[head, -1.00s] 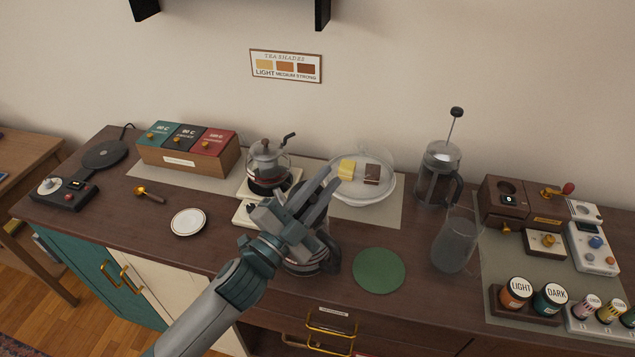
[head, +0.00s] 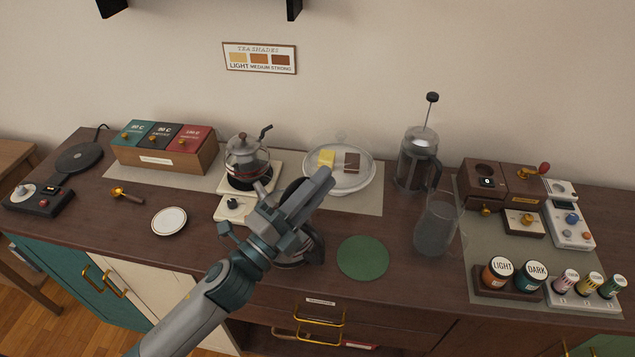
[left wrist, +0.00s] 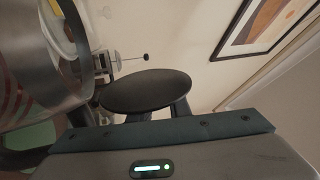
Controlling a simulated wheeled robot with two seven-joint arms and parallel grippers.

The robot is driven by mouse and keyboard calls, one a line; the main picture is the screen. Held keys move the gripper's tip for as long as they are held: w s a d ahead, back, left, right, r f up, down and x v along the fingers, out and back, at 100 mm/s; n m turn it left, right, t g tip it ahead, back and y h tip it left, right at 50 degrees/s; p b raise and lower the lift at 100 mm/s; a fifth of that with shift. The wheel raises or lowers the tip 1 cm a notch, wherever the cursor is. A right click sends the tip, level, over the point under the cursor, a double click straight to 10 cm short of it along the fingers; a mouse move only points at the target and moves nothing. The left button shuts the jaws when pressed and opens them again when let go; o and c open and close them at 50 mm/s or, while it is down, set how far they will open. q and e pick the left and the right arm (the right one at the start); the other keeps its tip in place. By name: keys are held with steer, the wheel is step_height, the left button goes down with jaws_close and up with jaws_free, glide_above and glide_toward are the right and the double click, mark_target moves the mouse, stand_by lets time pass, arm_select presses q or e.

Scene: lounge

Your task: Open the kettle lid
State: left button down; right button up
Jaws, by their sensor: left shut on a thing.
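The kettle (head: 296,262) stands near the counter's front edge, mostly hidden behind my left arm. Its dark handle (head: 318,243) shows on the right. My left gripper (head: 318,182) is over the kettle, its fingers close together. In the left wrist view a round black disc, which looks like the kettle lid (left wrist: 148,90), sits at the fingers (left wrist: 160,112). In the head view a dark rounded edge shows behind the fingers; I cannot tell the lid's exact angle. My right gripper is out of view.
A glass teapot (head: 246,160) on a white warmer stands behind the kettle. A domed plate (head: 340,183), a French press (head: 415,160) and a glass pitcher (head: 436,228) stand to the right. A green round mat (head: 362,258) lies bare beside the kettle.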

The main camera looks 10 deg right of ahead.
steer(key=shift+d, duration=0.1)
arm_select(q)
steer(key=c, duration=1.6)
jaws_free()
steer(key=shift+c, duration=0.2)
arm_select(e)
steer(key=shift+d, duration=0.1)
arm_select(q)
steer(key=shift+a, duration=0.1)
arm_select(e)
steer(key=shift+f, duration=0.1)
